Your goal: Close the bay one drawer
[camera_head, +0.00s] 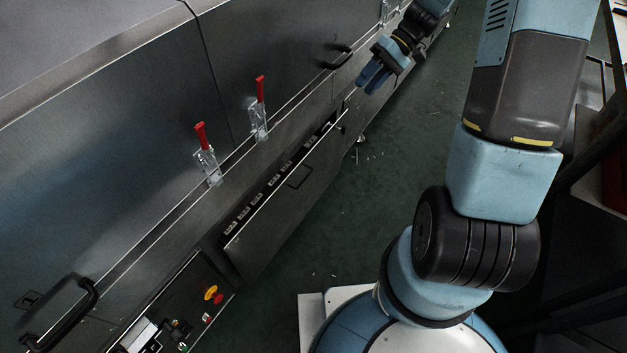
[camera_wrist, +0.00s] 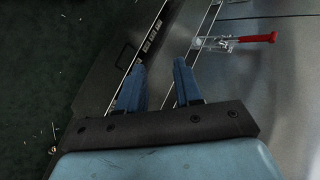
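The drawer (camera_head: 283,205) stands pulled out from the lower side of the metal dryer. Its dark front panel has a small recessed outline, and a row of small labelled parts shows in the gap behind the panel. In the wrist view the drawer front (camera_wrist: 103,72) lies at upper left, with part of the row behind it. My gripper (camera_head: 371,79) is beyond the drawer's far end, near the dryer side. In the wrist view its two blue fingers (camera_wrist: 160,68) are apart with nothing held between them. I cannot tell whether a finger touches the drawer.
Red-handled latches (camera_head: 204,152) stand along the dryer (camera_head: 110,150), which also has black bar handles (camera_head: 68,312). A control panel (camera_head: 185,310) with a red and yellow button is at the lower left. The green floor (camera_head: 345,215) beside the drawer is clear except for small scraps.

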